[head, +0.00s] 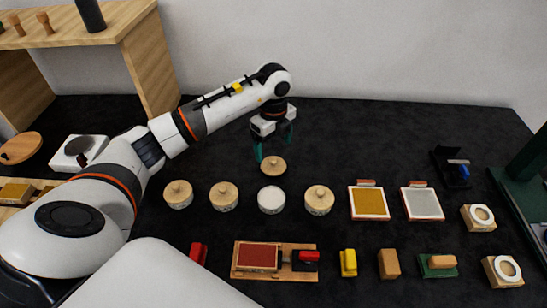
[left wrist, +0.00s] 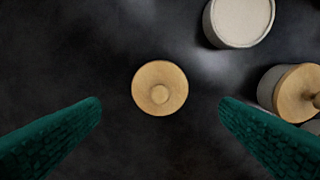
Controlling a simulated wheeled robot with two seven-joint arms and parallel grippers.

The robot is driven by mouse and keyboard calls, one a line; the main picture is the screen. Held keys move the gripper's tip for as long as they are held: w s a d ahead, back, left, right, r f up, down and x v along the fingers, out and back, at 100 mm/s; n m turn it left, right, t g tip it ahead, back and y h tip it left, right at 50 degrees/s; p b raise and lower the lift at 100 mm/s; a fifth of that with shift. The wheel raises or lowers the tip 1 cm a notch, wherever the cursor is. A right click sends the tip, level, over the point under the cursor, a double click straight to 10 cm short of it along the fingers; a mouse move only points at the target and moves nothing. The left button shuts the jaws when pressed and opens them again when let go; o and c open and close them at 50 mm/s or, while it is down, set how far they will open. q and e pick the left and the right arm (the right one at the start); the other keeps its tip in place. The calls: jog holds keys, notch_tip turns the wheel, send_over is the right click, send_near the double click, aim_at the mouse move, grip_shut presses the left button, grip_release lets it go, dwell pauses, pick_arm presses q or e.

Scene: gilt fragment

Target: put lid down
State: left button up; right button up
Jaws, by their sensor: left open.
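A round wooden lid (head: 273,166) with a small knob lies on the black table, behind the row of jars. In the left wrist view the lid (left wrist: 160,88) lies between and ahead of the two green fingers, apart from both. My left gripper (head: 272,150) is open and empty above the lid. An open white jar (head: 271,199) without a lid stands just in front of the lid; it also shows at the top of the left wrist view (left wrist: 240,20). My right gripper is in neither view.
Lidded jars stand beside the open one: two to its left (head: 224,197) and one to its right (head: 319,200). A gold tray (head: 369,203) and a silver tray (head: 422,204) are further right. A wooden board with a red pad (head: 257,257) lies in front. The table behind the lid is clear.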

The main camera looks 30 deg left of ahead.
aim_at(274, 160)
pick_arm(q)
notch_tip(274, 160, up, 6)
jog(key=shift+f+b, duration=0.1)
jog(key=shift+b, duration=0.3)
jog(key=shift+s+f, duration=0.1)
